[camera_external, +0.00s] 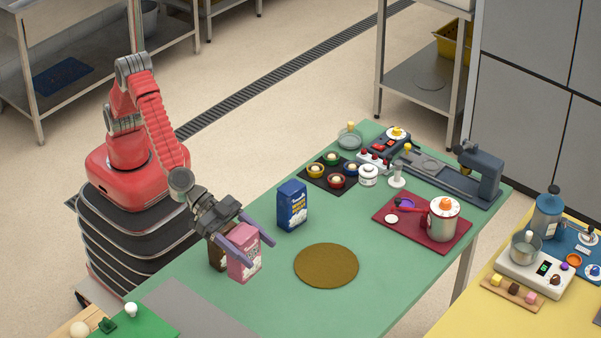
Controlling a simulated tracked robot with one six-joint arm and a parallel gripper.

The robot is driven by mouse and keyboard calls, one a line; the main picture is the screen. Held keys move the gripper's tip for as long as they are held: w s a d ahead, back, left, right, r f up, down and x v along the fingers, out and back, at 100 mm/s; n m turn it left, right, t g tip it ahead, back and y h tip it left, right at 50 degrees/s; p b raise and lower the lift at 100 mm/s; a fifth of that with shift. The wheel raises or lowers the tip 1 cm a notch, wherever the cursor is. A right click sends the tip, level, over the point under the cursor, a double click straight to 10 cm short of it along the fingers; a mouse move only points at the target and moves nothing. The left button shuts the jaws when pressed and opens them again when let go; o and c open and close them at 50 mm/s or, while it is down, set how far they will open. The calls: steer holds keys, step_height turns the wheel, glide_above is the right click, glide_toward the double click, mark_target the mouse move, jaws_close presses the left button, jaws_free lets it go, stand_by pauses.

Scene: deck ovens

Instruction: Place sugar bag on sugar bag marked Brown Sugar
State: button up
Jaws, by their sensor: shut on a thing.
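My gripper (252,245), with its two purple fingers, reaches over the left side of the green table and is shut on a pink bag (244,266) with a white label. The bag is upright. I cannot tell whether it touches the table. A dark brown bag (217,259) stands just left of the pink one, partly hidden by it and by my gripper. Its label cannot be read. A blue bag (292,206) with white lettering stands upright to the right, apart from my gripper. Its lettering is too small to read surely.
A round brown mat (326,266) lies bare right of the bags. Behind are a dark tray of small bowls (311,176) and a red tray (445,248) with a canister (442,222). A grey sheet (193,309) lies at the front left. Green tabletop around the mat is clear.

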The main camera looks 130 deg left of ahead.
mark_target(242, 231)
steer(key=s+r, duration=0.1)
steer(key=r, duration=0.1)
steer(key=s+r, duration=0.1)
steer(key=r, duration=0.2)
steer(key=s+r, duration=0.2)
steer(key=r, duration=0.1)
steer(key=shift+a+r, duration=0.1)
steer(key=shift+a, duration=0.05)
steer(key=s+a+r+n+y, duration=0.2)
steer(key=s+a+n+y, duration=0.1)
steer(key=s+a, duration=0.6)
steer(key=s+y, duration=0.1)
steer(key=s, duration=0.3)
steer(key=shift+s+a+r+n+g, duration=0.3)
steer(key=shift+a+r+g, duration=0.1)
step_height(242, 231, down, 6)
steer(key=shift+f, duration=0.25)
steer(key=shift+f, duration=1.75)
